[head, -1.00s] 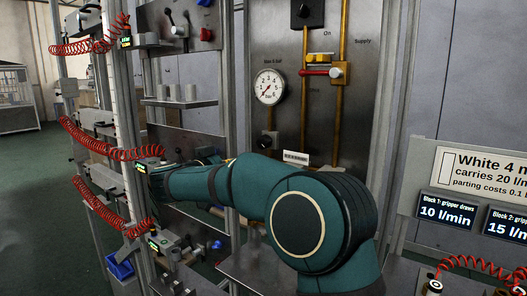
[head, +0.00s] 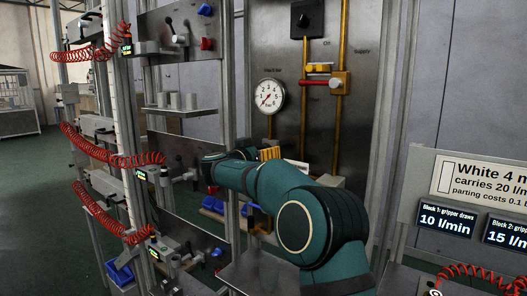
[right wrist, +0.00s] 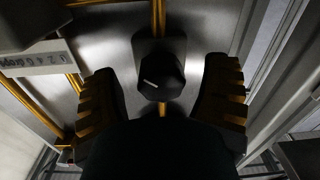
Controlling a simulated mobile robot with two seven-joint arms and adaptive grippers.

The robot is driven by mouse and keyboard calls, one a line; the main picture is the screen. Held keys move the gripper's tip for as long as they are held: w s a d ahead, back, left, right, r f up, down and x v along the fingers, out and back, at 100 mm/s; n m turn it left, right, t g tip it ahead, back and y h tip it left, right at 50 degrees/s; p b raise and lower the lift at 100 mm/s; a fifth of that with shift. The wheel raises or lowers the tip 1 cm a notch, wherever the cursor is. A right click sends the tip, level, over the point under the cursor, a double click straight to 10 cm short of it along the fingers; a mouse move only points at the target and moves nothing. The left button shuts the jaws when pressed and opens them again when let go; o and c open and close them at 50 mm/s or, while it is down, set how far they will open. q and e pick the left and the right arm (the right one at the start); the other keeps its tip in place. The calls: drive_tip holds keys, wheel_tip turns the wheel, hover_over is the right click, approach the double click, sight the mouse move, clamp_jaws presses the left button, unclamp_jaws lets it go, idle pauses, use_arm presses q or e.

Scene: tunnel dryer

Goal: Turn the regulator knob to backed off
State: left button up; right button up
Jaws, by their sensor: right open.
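In the right wrist view a black round knob (right wrist: 162,78) with a white pointer mark sits on a grey mount, with a yellow pipe above and below it. My right gripper (right wrist: 163,70) is open, its two ribbed orange-and-black fingers standing on either side of the knob with gaps to both. I cannot tell whether the fingers are level with the knob in depth. In the head view my right gripper (head: 270,153) shows only partly, at the panel (head: 320,125) below the white pressure gauge (head: 269,95). My arm hides the knob there. My left gripper is not in view.
Above right on the panel are another black knob (head: 306,18) and a red-handled valve (head: 316,82) on yellow pipes. At left, a metal frame (head: 229,90) carries red coiled hoses (head: 95,147).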

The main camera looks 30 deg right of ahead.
drive_tip(key=shift+w+d, duration=0.15)
drive_tip(key=shift+d, duration=0.1)
drive_tip(key=c, duration=1.2)
